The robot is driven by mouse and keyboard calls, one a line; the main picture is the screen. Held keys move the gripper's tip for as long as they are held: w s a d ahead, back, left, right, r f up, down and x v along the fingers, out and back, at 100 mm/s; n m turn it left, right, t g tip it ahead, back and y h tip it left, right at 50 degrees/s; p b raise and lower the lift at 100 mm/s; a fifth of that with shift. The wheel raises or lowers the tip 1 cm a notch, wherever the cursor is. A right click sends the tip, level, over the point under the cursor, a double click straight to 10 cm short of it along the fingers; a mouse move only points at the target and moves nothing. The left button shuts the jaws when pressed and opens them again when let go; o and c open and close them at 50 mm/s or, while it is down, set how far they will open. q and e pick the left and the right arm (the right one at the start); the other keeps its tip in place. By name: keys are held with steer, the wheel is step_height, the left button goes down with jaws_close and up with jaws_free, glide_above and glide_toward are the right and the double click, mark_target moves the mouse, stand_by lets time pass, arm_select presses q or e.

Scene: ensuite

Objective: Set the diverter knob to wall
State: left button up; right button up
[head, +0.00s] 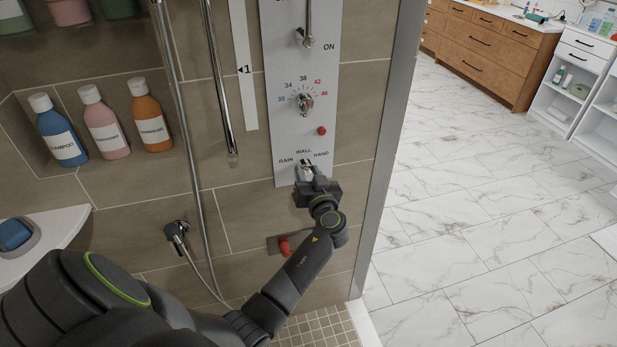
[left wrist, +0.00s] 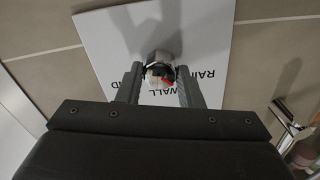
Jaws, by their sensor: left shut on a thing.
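The diverter knob (head: 306,166) is at the bottom of the grey shower panel (head: 284,140), below the labels RAIN, WALL and HAND. My left gripper (head: 307,173) reaches up to it from below and hides part of it. In the left wrist view the labels appear upside down, and the metal knob (left wrist: 162,66) sits between the two fingers of my left gripper (left wrist: 158,88), which is shut on it. A red mark on the knob points near WALL, perhaps slightly to the RAIN side; the exact angle is hard to tell. My right gripper is not in view.
Above are a temperature dial (head: 304,103) and a red button (head: 321,131). A hose (head: 193,200) and a chrome bar (head: 218,80) hang left of the panel. Bottles (head: 104,125) stand in a niche. A red-handled fitting (head: 284,246) is below. Open marble floor lies right.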

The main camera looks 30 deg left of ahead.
arm_select(q)
steer(key=shift+m+b, duration=0.4)
steer(key=shift+m, duration=0.5)
steer(key=m, duration=0.2)
steer(key=shift+m+b, duration=0.3)
steer(key=shift+m, duration=1.2)
steer(key=shift+r+m, duration=0.1)
steer(key=shift+m, duration=1)
steer(key=o, duration=1)
